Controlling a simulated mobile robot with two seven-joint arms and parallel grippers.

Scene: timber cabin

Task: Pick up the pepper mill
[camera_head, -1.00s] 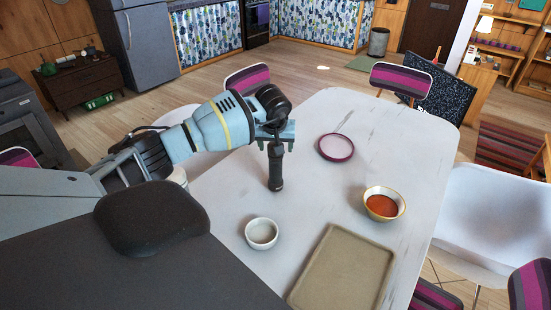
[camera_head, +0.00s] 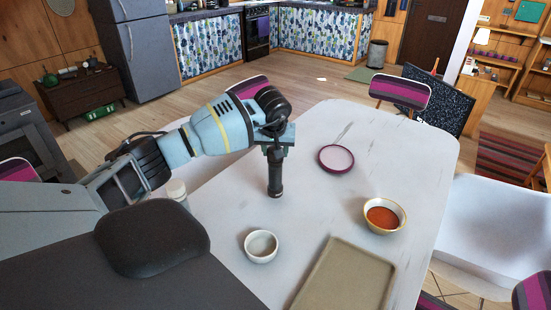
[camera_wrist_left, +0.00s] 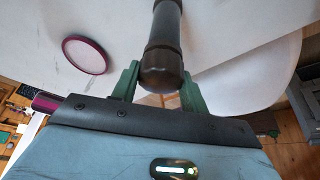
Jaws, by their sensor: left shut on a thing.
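The dark pepper mill (camera_head: 275,180) is upright over the white table (camera_head: 330,215), left of its middle. My left gripper (camera_head: 275,150) is shut on its upper part from above. In the left wrist view the mill (camera_wrist_left: 164,40) sits between the two green fingers of the gripper (camera_wrist_left: 160,88). The head view does not show clearly whether the mill's base touches the table. My right gripper is in neither view.
A white bowl (camera_head: 261,246) stands in front of the mill, with a beige tray (camera_head: 345,277) to its right. A pink plate (camera_head: 336,159) and a bowl of red contents (camera_head: 384,215) lie further right. A small white jar (camera_head: 177,191) stands by my left arm.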

